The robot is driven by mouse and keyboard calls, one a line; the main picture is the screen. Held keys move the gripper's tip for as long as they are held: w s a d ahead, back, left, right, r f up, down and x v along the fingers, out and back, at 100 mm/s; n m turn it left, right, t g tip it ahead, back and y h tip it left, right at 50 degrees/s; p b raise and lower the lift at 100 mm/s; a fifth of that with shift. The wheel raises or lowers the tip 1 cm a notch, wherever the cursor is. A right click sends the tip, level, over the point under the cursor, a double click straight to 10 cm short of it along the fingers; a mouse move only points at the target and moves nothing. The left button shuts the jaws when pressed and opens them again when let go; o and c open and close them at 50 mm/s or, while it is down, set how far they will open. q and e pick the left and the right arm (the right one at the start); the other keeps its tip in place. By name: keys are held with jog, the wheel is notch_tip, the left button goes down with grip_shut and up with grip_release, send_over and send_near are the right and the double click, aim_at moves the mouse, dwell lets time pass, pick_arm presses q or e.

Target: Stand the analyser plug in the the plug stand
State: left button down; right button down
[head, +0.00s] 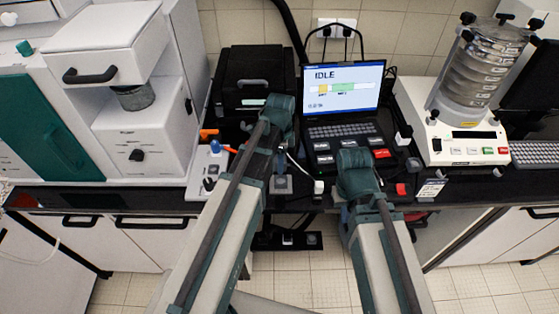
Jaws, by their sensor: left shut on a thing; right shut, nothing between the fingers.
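My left gripper (281,184) is low over the front of the dark bench, below its teal wrist, and is shut on the analyser plug. The plug is mostly hidden by my arm, so its tilt does not show. A thin white cable runs from beside this gripper to a small white block (318,187) at the bench edge. My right gripper (341,198) is shut and empty at the front edge, below the laptop and partly behind my forearm. I cannot tell for sure which small item is the plug stand.
A laptop (343,86) reading IDLE stands at the back. A black device (253,80) is left of it. A white box with coloured clips (208,166) is nearer. A sieve shaker (466,140) stands right, a white analyser (140,140) left. A power strip (289,240) lies below the bench.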

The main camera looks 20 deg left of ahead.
pick_arm(q)
jog(key=shift+d, duration=0.15)
jog(key=shift+f, duration=0.15)
notch_tip(320, 180, down, 6)
jog(key=b, duration=0.6)
jog(key=shift+r, duration=0.25)
jog(key=shift+f+b, duration=0.45)
jog(key=shift+f, duration=0.05)
dwell(1.6)
jog(key=shift+c, duration=1.3)
grip_release()
jog(key=shift+r, duration=0.1)
notch_tip(320, 180, up, 14)
jog(key=p, duration=1.4)
